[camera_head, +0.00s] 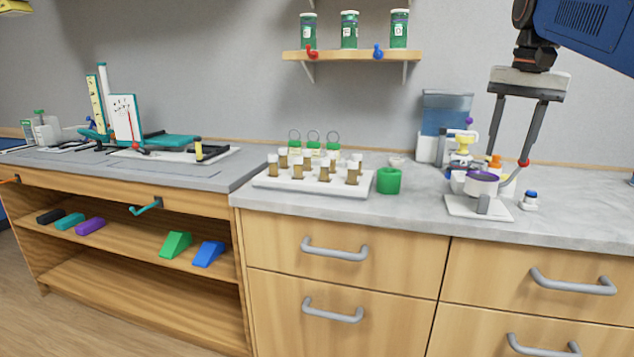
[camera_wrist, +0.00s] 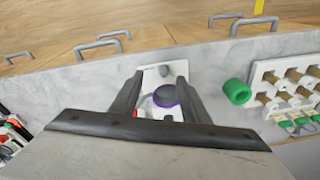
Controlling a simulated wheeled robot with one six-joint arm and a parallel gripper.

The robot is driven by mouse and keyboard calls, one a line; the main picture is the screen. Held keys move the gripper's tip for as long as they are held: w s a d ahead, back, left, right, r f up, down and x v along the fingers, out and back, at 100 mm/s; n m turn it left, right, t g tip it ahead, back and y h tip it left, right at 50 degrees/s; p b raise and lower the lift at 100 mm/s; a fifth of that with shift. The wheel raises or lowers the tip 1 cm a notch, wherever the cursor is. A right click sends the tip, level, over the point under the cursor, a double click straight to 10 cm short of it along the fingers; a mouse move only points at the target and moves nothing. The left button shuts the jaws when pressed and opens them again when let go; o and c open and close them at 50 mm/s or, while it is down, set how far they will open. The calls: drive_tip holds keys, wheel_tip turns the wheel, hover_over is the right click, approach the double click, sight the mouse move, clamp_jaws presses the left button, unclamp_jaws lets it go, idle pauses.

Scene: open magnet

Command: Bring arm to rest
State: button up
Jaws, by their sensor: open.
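My gripper (camera_head: 508,157) hangs from the blue arm at the upper right, pointing down, with its two dark fingers spread apart. In the wrist view my gripper (camera_wrist: 160,77) shows its fingers on either side of a white device with a purple-ringed round top (camera_wrist: 165,96). In the head view this device (camera_head: 482,187) stands on a white base plate on the counter, below the fingertips. Nothing is seen held between the fingers. Whether a finger touches the small items beside the device, I cannot tell.
A green cup (camera_head: 389,181) and a white rack (camera_head: 312,186) of brown-filled vials stand left of the device. A small blue-topped item (camera_head: 531,200) stands at its right. A wall shelf (camera_head: 350,56) holds green jars. The counter's right end looks clear.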

drive_tip(key=s+a+f+n+t, duration=0.1)
drive_tip(key=s+a+f+n, duration=0.1)
drive_tip(key=s+f, duration=0.5)
drive_tip(key=s+a+f+n+t, duration=0.1)
drive_tip(key=s+a+f, duration=0.3)
drive_tip(key=s+f, duration=0.4)
drive_tip(key=s+a+f+n+t, duration=0.1)
drive_tip(key=s+a+f+n, duration=0.2)
drive_tip(key=s+f, duration=0.5)
wheel_tip(320, 180, down, 11)
drive_tip(key=shift+s+a+r+n, duration=0.2)
drive_tip(key=shift+a+n, duration=0.1)
drive_tip(key=shift+a, duration=0.2)
